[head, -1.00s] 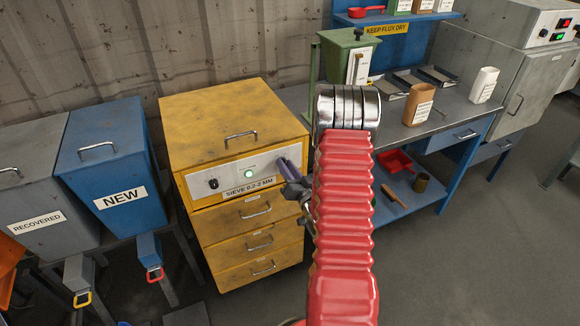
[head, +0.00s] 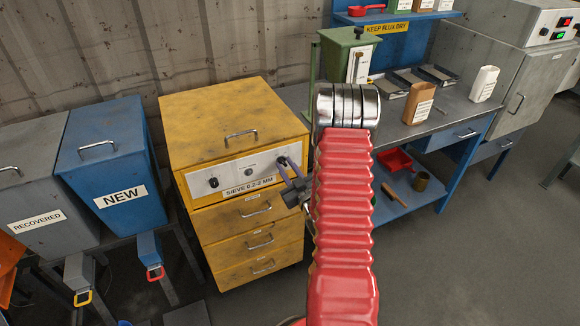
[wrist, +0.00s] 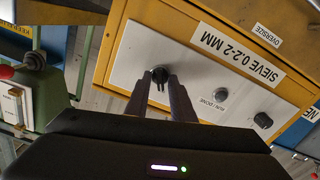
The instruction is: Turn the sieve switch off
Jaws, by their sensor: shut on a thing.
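The yellow sieve cabinet (head: 235,120) has a pale control panel marked "SIEVE 0.2-2 MM". A dark knob, the sieve switch (wrist: 159,73), is at the panel's right end in the head view. My gripper (wrist: 161,84) is shut on this knob in the wrist view; in the head view my gripper (head: 289,166) reaches the same end of the panel. The fingers partly hide the knob. The round lamp (head: 249,172) in the middle of the panel is grey and unlit; it also shows in the wrist view (wrist: 221,95). Another dark knob (head: 213,182) is at the left end.
A blue "NEW" bin (head: 103,160) and a grey "RECOVERED" bin (head: 35,185) stand to the left. A workbench (head: 455,108) with a green hopper (head: 335,48) and containers is to the right. Drawers (head: 250,240) lie below the panel. Floor at the right is open.

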